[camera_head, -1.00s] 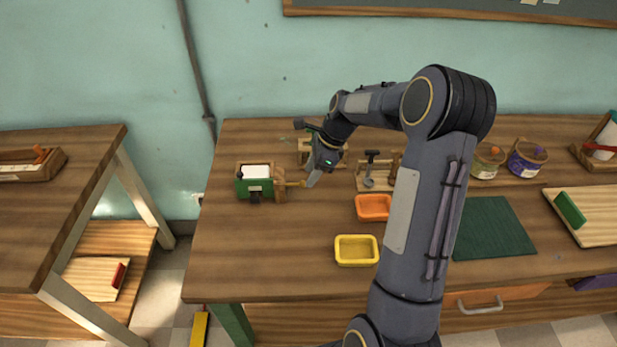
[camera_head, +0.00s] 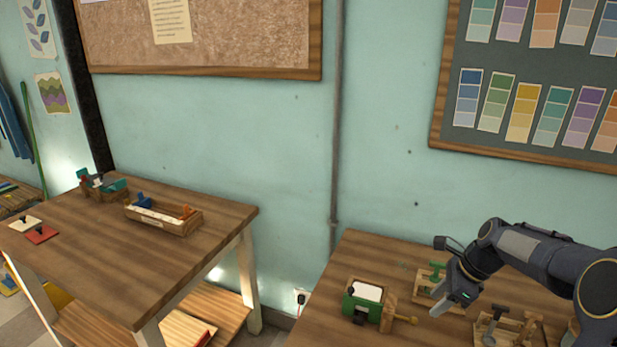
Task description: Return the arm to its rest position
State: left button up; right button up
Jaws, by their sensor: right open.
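My right arm comes in from the right edge over the right-hand table (camera_head: 317,318). My right gripper (camera_head: 442,306) is open and hangs near the table's back, with nothing seen between its fingers. A green and wooden box with a white top (camera_head: 367,292) stands just left of it, apart from the fingers as far as I can tell. A wooden stand with green parts (camera_head: 424,287) is partly hidden behind the gripper. My left gripper is not in view.
A wooden rack with a dark tool (camera_head: 497,325) stands right of my gripper. The left table (camera_head: 150,260) carries a wooden tray (camera_head: 165,217) and a wooden caddy (camera_head: 103,187). A gap separates the tables. The wall behind holds a cork board (camera_head: 215,40) and a color chart board (camera_head: 530,80).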

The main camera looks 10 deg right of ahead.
jog(key=s+a+r+n+t, duration=0.2)
jog(key=s+a+r+n, duration=0.65)
jog(key=s+n, duration=0.2)
jog(key=s+a+f+n, duration=0.1)
jog(key=s+a+n, duration=0.3)
jog(key=s+n, duration=0.2)
jog(key=s+a+f+n+t, duration=0.1)
jog(key=s+a+f+n, duration=0.1)
jog(key=s+a+n, duration=0.3)
jog(key=s+n, duration=0.1)
jog(key=s, duration=0.2)
jog(key=shift+s, duration=0.35)
jog(key=shift+a, duration=0.1)
jog(key=shift+c, duration=0.2)
